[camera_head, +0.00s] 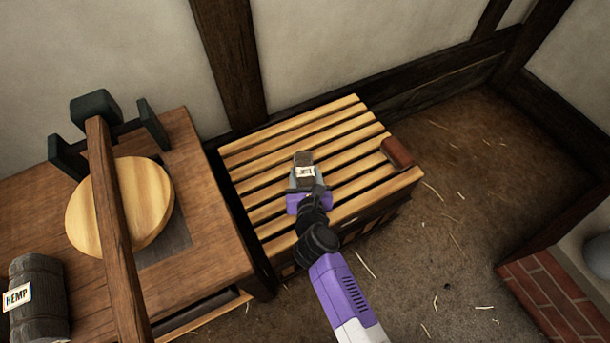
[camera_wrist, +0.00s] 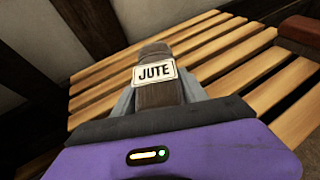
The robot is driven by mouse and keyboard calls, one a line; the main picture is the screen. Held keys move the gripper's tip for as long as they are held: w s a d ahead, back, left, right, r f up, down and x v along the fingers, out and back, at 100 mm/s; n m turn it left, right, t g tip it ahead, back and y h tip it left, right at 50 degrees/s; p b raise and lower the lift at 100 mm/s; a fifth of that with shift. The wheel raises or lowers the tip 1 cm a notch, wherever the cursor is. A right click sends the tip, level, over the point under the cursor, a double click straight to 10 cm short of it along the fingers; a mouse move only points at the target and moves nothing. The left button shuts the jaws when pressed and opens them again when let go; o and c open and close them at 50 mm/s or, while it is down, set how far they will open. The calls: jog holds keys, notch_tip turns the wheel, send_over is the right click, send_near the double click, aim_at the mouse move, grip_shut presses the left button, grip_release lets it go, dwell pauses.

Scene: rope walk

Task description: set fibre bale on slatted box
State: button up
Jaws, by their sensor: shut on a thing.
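The slatted box (camera_head: 345,116) stands against the wall, with light wooden slats across its top; the slats also show in the wrist view (camera_wrist: 225,47). My gripper (camera_head: 303,176) is over the middle of the box top, shut on a dark fibre bale (camera_head: 303,158) with a white JUTE label. In the wrist view the bale (camera_wrist: 155,93) sits between my two grey fingers. Whether its underside touches the slats cannot be told. Another fibre bale (camera_head: 37,310), labelled HEMP, lies on the wooden bench at the lower left.
A reddish-brown block (camera_head: 397,152) lies at the right edge of the box top. The bench (camera_head: 205,255) at left holds a round wooden disc (camera_head: 150,205) behind a dark upright beam (camera_head: 112,235). A brick ledge (camera_head: 535,300) is at lower right. Straw-strewn floor lies between.

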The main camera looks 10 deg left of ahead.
jog(key=shift+f, duration=0.1)
jog(key=o, duration=1.5)
jog(key=shift+s+d+r, duration=0.1)
jog(key=shift+s+r, duration=0.15)
jog(key=shift+s, duration=0.05)
jog(key=p+v, duration=0.4)
jog(key=v, duration=0.7)
jog(key=shift+s+r, duration=0.15)
